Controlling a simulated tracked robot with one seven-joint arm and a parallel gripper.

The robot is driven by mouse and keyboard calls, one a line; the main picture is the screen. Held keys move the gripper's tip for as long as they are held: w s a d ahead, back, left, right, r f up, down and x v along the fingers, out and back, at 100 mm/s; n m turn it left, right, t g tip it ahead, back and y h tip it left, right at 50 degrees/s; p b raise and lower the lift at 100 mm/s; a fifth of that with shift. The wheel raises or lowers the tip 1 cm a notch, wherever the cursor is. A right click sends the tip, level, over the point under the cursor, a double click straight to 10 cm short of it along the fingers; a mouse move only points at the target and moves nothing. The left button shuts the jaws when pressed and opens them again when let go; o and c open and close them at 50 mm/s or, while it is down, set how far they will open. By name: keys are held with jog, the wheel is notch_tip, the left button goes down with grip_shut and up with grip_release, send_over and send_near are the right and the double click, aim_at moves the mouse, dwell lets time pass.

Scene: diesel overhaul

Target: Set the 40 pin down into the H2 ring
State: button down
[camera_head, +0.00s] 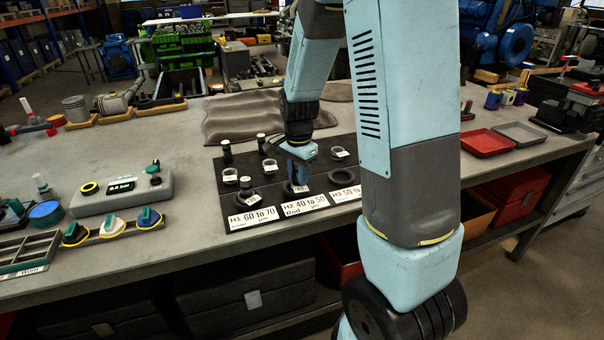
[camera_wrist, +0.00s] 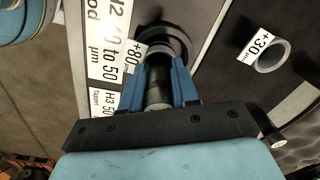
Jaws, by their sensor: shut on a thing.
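My gripper (camera_head: 298,172) points down over the middle of the black mat in the head view. In the wrist view its blue fingers (camera_wrist: 159,82) are shut on a dark pin (camera_wrist: 157,94). The pin reaches toward the dark H2 ring (camera_wrist: 182,42), beside the H2 "40 to 50" label (camera_wrist: 108,40). A tag (camera_wrist: 132,57), seemingly reading +80, lies by the fingers; I cannot tell whether it belongs to pin or ring. The H2 ring (camera_head: 289,190) is partly hidden behind the gripper in the head view. Whether the pin tip is inside the ring or above it is unclear.
A grey sleeve tagged +30 (camera_wrist: 271,56) lies near my gripper. Other dark pins (camera_head: 227,151) stand behind. A gauge box (camera_head: 122,189) is farther left.

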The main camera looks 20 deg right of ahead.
jog(key=shift+s+f, duration=0.25)
jog(key=shift+f, duration=0.25)
jog(key=shift+s+f, duration=0.25)
jog(key=shift+f, duration=0.25)
jog(key=c, duration=1.2)
grip_release()
jog(key=o, duration=0.4)
jog(key=shift+w, duration=0.1)
jog(key=shift+d, duration=0.1)
jog(key=shift+w+r, duration=0.15)
jog(key=shift+r, duration=0.2)
jog(key=shift+w+r, duration=0.25)
jog(key=shift+r, duration=0.05)
jog(key=r, duration=0.7)
jog(key=shift+w+a+r, duration=0.1)
jog(key=shift+w+a, duration=0.1)
jog(key=shift+a+r, duration=0.1)
jog(key=shift+r, duration=0.6)
